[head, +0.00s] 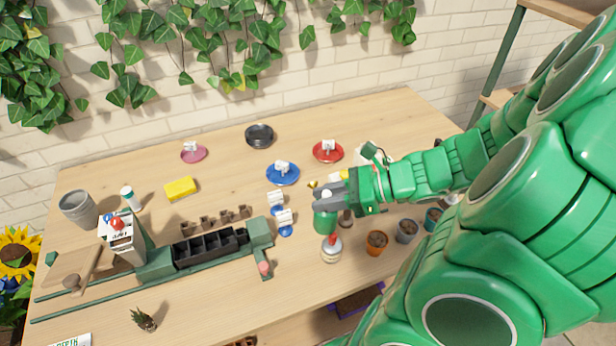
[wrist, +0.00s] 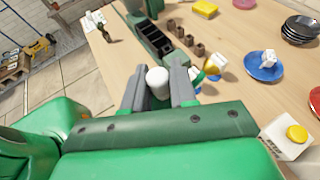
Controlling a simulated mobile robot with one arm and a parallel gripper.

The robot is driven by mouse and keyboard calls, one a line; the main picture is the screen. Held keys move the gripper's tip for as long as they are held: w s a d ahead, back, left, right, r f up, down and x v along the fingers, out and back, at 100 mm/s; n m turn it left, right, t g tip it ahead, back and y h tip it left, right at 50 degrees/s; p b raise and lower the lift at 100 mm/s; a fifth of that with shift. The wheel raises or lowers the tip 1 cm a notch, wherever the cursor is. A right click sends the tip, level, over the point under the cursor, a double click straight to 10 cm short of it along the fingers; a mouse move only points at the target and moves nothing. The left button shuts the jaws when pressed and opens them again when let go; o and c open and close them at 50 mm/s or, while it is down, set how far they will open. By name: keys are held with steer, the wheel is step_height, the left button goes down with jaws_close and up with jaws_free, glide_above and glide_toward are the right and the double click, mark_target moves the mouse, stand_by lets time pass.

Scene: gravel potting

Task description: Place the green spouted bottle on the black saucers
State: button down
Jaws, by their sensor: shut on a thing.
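The green spouted bottle (head: 324,222) is upright below my gripper (head: 326,196) in the head view, right of the table's middle. My gripper is shut on its upper part. In the wrist view a pale rounded top (wrist: 158,82) shows between the fingers of my gripper (wrist: 160,90); the bottle's body is hidden there. I cannot tell whether its base touches the table. The black saucers (head: 259,136) stand stacked at the back of the table, up and left of my gripper. They also show at the wrist view's right edge (wrist: 300,30).
A blue saucer (head: 283,174) and a red saucer (head: 328,152), each with a white tag, lie between my gripper and the back. A pink saucer (head: 193,153) and yellow sponge (head: 180,188) are farther left. Small pots (head: 377,242) stand close at right.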

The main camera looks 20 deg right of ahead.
steer(key=w+a+r, duration=0.1)
steer(key=w+r, duration=0.2)
steer(key=w, duration=1.4)
steer(key=w+a+r, duration=0.2)
steer(key=w, duration=1.6)
steer(key=w+f, duration=1.2)
steer(key=w, duration=0.1)
steer(key=shift+w+d+f, duration=0.2)
steer(key=shift+d+f, duration=0.2)
steer(key=shift+f, duration=0.1)
steer(key=c, duration=0.9)
jaws_free()
